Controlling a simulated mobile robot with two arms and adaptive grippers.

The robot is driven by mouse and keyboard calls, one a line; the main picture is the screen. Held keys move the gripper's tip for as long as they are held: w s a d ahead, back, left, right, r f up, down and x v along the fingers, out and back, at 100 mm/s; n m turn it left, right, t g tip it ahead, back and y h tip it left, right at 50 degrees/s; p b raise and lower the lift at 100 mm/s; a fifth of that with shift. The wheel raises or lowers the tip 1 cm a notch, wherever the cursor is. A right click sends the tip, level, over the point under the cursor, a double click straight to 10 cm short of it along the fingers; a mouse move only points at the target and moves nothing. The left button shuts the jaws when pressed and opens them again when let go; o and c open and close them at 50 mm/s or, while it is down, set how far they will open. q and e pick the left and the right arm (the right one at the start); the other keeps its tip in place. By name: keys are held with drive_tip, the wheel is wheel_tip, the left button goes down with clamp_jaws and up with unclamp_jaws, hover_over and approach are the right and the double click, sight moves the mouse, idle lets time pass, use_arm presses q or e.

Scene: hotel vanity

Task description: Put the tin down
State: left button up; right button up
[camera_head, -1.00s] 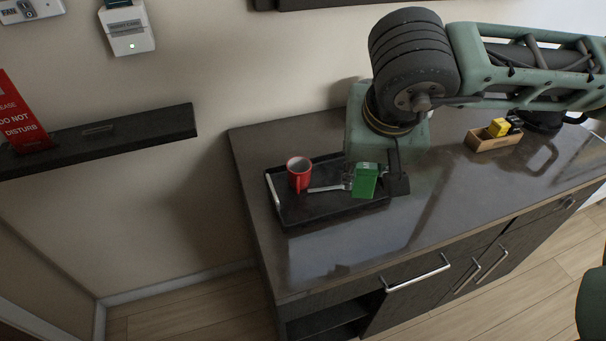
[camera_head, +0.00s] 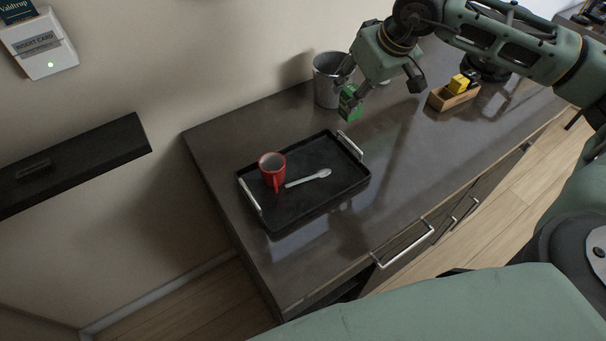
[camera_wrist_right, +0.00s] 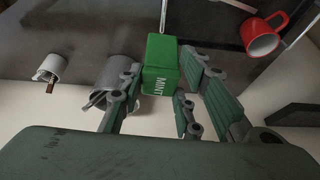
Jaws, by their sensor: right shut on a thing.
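The tin is a small green box (camera_head: 349,103) marked MINT; its label shows in the right wrist view (camera_wrist_right: 161,68). My right gripper (camera_head: 355,93) is shut on it, a finger on each side. They are over the dark counter (camera_head: 300,112), beside a grey metal bucket (camera_head: 326,84) and behind the black tray (camera_head: 318,205). I cannot tell how far the tin is from the counter top. My left gripper is not in view.
A red mug (camera_head: 272,170) and a pale spoon (camera_head: 309,178) are on the tray. A wooden box (camera_head: 440,101) with a yellow item (camera_head: 458,84) stands to the right. A white cup (camera_wrist_right: 50,66) shows in the wrist view. Counter right of the tray is bare.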

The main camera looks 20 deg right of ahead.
drive_tip(key=d, duration=0.4)
drive_tip(key=p, duration=0.5)
hover_over(322, 159)
wheel_tip(322, 159, down, 8)
wheel_tip(322, 159, down, 3)
drive_tip(key=shift+a+r+n+p, duration=0.1)
drive_tip(key=shift+n+p, duration=0.2)
drive_tip(key=shift+p, duration=0.2)
drive_tip(key=shift+f, duration=0.5)
drive_tip(key=shift+f, duration=0.1)
drive_tip(key=o, duration=1.2)
drive_tip(key=shift+c, duration=0.2)
